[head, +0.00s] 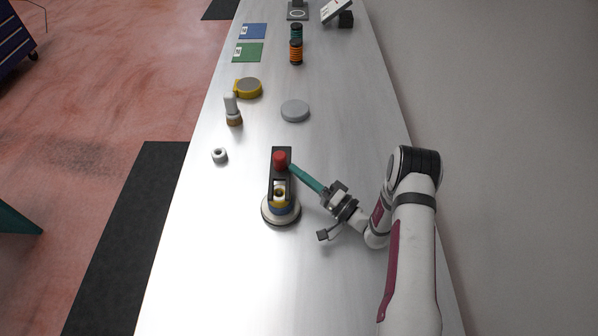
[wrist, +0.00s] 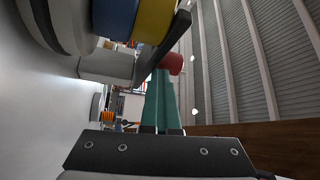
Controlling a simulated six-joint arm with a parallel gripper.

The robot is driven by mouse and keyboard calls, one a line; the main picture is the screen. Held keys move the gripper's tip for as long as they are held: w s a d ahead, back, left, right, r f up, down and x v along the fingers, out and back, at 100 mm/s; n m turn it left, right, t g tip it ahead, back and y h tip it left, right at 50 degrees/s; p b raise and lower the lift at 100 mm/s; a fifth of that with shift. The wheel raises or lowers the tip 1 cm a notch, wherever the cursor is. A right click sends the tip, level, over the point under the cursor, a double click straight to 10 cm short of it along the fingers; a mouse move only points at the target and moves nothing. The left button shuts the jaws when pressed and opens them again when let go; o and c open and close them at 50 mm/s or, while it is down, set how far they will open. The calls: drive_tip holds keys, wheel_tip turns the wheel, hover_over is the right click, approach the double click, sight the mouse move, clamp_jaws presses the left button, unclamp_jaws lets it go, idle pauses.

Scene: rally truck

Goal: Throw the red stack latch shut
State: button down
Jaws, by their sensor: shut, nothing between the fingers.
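The red latch knob (head: 280,158) stands at the far end of a dark latch arm (head: 273,180). The arm reaches away from the top of a round stack (head: 280,210) with yellow and blue layers on a pale base. In the wrist view the red knob (wrist: 172,63) is beyond my fingertips, beside the dark arm (wrist: 167,42) and the yellow (wrist: 155,20) and blue (wrist: 115,17) layers. My gripper (head: 292,168) has teal fingers, shut and empty, with tips at the knob's lower right side. I cannot tell whether they touch it. It also shows in the wrist view (wrist: 161,75).
A small white ring (head: 220,156), a white-and-brown upright piece (head: 233,112), a grey disc (head: 295,111) and a yellow-rimmed disc (head: 248,88) lie farther up the bench (head: 340,120). The bench left of the stack is clear. A wall runs along the right.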

drive_tip(key=shift+s+f, duration=0.2)
drive_tip(key=shift+f, duration=0.35)
drive_tip(key=v, duration=0.4)
drive_tip(key=r+v, duration=0.1)
drive_tip(key=v, duration=0.2)
drive_tip(key=shift+d, duration=0.2)
drive_tip(key=s+a+r+n+g, duration=0.2)
drive_tip(key=s+a+r+g, duration=0.2)
drive_tip(key=s+r+g, duration=0.35)
drive_tip(key=s+a+r+n+g, duration=0.3)
drive_tip(key=s+a+r+g, duration=0.25)
drive_tip(key=r+g, duration=0.25)
drive_tip(key=s+d+m+t+h, duration=0.1)
drive_tip(key=s+d+m+h, duration=0.2)
drive_tip(key=s+d+h, duration=0.2)
drive_tip(key=s+d+m+t+h, duration=0.2)
drive_tip(key=s+d+h, duration=0.3)
drive_tip(key=s+h, duration=0.4)
drive_tip(key=shift+s+d+r+m, duration=0.3)
drive_tip(key=shift+s+m, duration=0.2)
drive_tip(key=shift+s, duration=0.6)
